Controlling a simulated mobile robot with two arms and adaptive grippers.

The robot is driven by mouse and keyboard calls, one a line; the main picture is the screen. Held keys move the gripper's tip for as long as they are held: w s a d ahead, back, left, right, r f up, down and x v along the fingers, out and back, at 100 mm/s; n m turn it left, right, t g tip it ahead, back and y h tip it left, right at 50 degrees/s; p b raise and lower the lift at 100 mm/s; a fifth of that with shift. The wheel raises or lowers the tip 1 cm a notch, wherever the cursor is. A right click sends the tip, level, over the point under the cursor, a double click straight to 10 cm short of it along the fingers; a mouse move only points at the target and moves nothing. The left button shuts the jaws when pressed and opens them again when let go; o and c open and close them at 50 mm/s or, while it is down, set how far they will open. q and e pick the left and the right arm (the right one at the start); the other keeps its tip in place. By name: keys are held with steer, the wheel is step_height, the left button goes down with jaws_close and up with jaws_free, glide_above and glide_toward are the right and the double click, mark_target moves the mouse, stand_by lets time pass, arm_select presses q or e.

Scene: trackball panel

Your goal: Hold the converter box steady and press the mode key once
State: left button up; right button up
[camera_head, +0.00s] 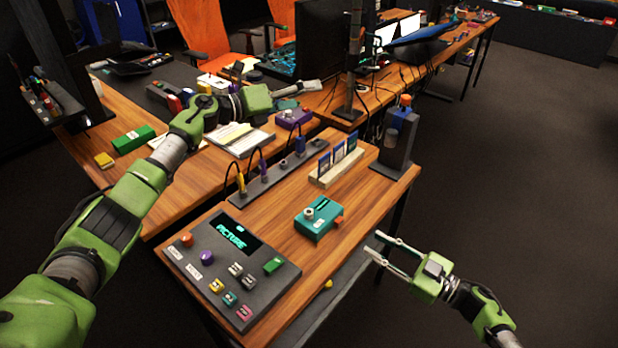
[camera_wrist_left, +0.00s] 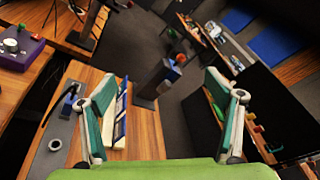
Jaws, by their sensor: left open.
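A teal box (camera_head: 318,220) with a grey-white knob and small marks on top sits on the wooden desk; I take it as the converter box. An orange key (camera_head: 339,221) shows at its right side; I cannot read any mode label. My right gripper (camera_head: 374,243) is open and empty, apart from the box, off the desk's right edge. My left gripper (camera_head: 319,87) is far back over the desks, well away from the box. In the left wrist view, its fingers (camera_wrist_left: 158,85) are wide apart with nothing between them.
A dark panel (camera_head: 285,284) with a PICTURE display and coloured keys lies in front. Behind the box are a wooden card holder (camera_head: 336,168), a socket strip (camera_head: 268,178) with plugs, and a dark post (camera_head: 398,145). A purple box (camera_head: 293,117) sits farther back.

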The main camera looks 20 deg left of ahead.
arm_select(q)
steer(key=s+d+f+m+g, duration=0.3)
steer(key=s+d+m+g, duration=0.2)
steer(key=d, duration=0.4)
steer(key=m+g+y, duration=0.6)
steer(key=g+y, duration=0.2)
steer(key=y, duration=0.3)
glide_toward(309, 214)
step_height(309, 214, down, 12)
steer(key=shift+s+a+r, duration=0.1)
steer(key=shift+s+r, duration=0.05)
steer(key=c, duration=1.4)
arm_select(e)
jaws_close()
